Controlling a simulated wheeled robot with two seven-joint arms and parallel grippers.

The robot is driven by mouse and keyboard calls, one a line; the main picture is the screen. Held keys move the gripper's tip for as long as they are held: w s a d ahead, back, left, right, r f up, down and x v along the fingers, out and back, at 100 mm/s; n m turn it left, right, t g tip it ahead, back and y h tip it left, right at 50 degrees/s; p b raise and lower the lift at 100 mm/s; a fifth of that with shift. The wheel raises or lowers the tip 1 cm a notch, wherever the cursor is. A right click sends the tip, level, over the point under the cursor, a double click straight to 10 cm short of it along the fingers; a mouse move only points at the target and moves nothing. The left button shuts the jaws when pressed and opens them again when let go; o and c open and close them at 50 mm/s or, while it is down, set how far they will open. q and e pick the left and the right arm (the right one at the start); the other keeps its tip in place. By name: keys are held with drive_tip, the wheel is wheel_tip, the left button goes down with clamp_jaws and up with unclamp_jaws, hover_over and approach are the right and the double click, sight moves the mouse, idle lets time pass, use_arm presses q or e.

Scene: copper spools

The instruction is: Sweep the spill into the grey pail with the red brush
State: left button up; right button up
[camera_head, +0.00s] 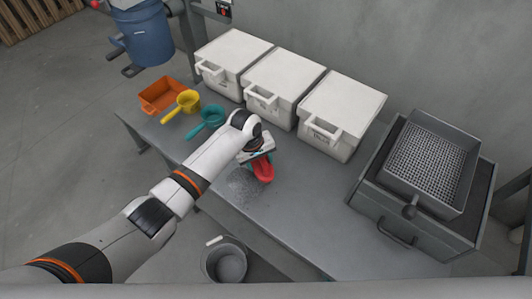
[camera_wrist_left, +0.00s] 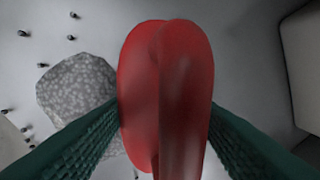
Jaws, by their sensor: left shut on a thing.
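The red brush (camera_head: 263,172) is held in my left gripper (camera_head: 258,158), over the grey bench. In the left wrist view the brush (camera_wrist_left: 165,85) sits between the two green ribbed fingers of my left gripper (camera_wrist_left: 163,115), which are shut on it. The spill (camera_head: 241,188) is a speckled grey patch on the bench, just left of and nearer than the brush. In the left wrist view the spill (camera_wrist_left: 75,92) lies left of the brush, with several dark bits around it. The grey pail (camera_head: 226,264) stands below the bench's front edge. My right gripper is not in view.
Three white lidded boxes (camera_head: 233,52) line the bench's back. An orange tray (camera_head: 160,94), a yellow scoop (camera_head: 188,101) and a teal scoop (camera_head: 212,115) lie at left. A dark sieve box (camera_head: 432,155) stands at right. The bench (camera_head: 300,215) is clear right of the brush.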

use_arm(q)
drive_tip(key=shift+s+a+r+p, duration=0.1)
drive_tip(key=shift+s+a+p, duration=0.5)
drive_tip(key=shift+a, duration=0.25)
drive_tip(key=shift+s+a+p, duration=0.5)
drive_tip(key=shift+s+a, duration=0.15)
drive_tip(key=shift+a, duration=0.2)
drive_tip(key=shift+s+a+p, duration=0.55)
drive_tip(key=shift+s+a, duration=0.2)
drive_tip(key=shift+a, duration=0.35)
drive_tip(key=shift+s+a+p, duration=0.45)
drive_tip(key=shift+s+a, duration=0.3)
drive_tip(key=shift+a, duration=0.3)
drive_tip(key=s+a+r+p, duration=0.3)
drive_tip(key=a+r+p, duration=0.1)
drive_tip(key=p, duration=0.2)
drive_tip(key=shift+a+r+p, duration=0.25)
drive_tip(key=shift+r+p, duration=0.05)
drive_tip(key=shift+s, duration=0.1)
